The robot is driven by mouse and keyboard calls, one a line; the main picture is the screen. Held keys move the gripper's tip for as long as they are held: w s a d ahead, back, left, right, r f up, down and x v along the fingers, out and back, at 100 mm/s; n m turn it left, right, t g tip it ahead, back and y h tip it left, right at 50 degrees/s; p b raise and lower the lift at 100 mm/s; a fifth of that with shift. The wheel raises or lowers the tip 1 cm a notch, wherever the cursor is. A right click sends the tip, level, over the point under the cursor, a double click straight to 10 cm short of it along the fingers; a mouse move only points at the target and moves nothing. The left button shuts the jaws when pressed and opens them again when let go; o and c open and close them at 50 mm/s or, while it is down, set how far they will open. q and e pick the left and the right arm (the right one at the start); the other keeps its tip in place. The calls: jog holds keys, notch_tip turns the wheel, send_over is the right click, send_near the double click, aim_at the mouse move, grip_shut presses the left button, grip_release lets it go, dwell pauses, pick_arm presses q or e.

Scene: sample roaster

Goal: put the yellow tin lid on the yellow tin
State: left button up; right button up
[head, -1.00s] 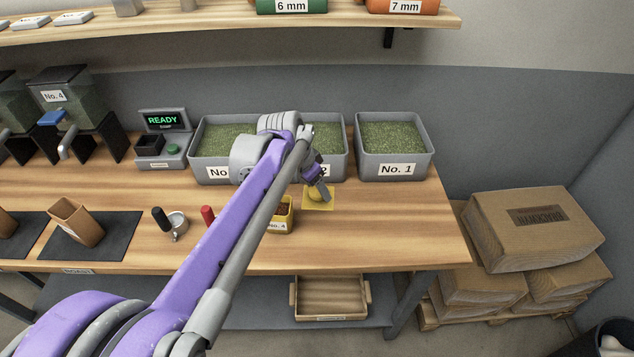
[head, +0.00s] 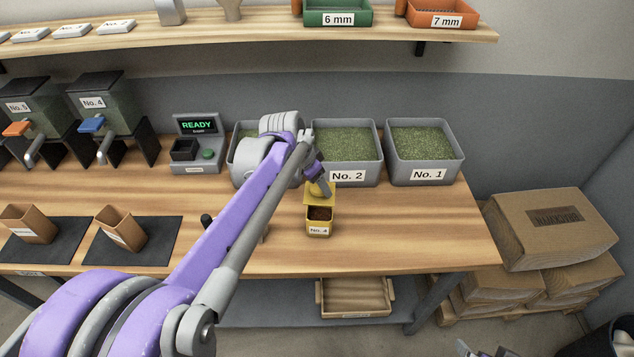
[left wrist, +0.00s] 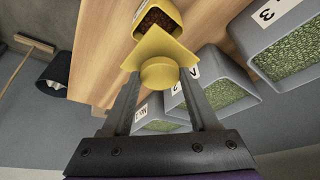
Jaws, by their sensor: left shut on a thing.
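The yellow tin (head: 319,222) stands open on the wooden table, labelled No. 4, with dark brown contents showing. It also shows in the left wrist view (left wrist: 178,14). The yellow tin lid (head: 324,198) is a square plate with a round knob. My left gripper (head: 320,187) is shut on the lid's knob (left wrist: 159,74). In the head view the lid is just behind the tin and overlaps its back edge in the picture; I cannot tell whether they touch.
Grey bins of green beans, No. 2 (head: 347,176) and No. 1 (head: 425,174), stand at the table's back. Tilted brown cups (head: 123,229) sit on dark mats at the left. The table right of the tin is clear.

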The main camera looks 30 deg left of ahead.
aim_at(318, 199)
pick_arm(q)
jog(key=shift+d, duration=0.1)
pick_arm(e)
jog(key=shift+d, duration=0.1)
pick_arm(q)
jog(key=shift+f, duration=0.15)
pick_arm(e)
jog(key=shift+f, duration=0.15)
pick_arm(q)
jog(key=shift+s+f+b, duration=0.1)
jog(key=shift+f+b, duration=1.15)
jog(key=shift+f, duration=1.55)
pick_arm(e)
jog(key=shift+s+f, duration=0.35)
jog(key=shift+f, duration=0.35)
jog(key=shift+s+f, duration=0.35)
jog(key=shift+f, duration=0.4)
jog(key=shift+s+f, duration=0.35)
jog(key=shift+f, duration=0.35)
pick_arm(q)
jog(key=shift+f+b, duration=0.45)
jog(key=shift+f, duration=0.05)
pick_arm(e)
jog(key=shift+s+f+g, duration=0.1)
jog(key=shift+f+g, duration=0.2)
pick_arm(q)
jog(key=o, duration=1.4)
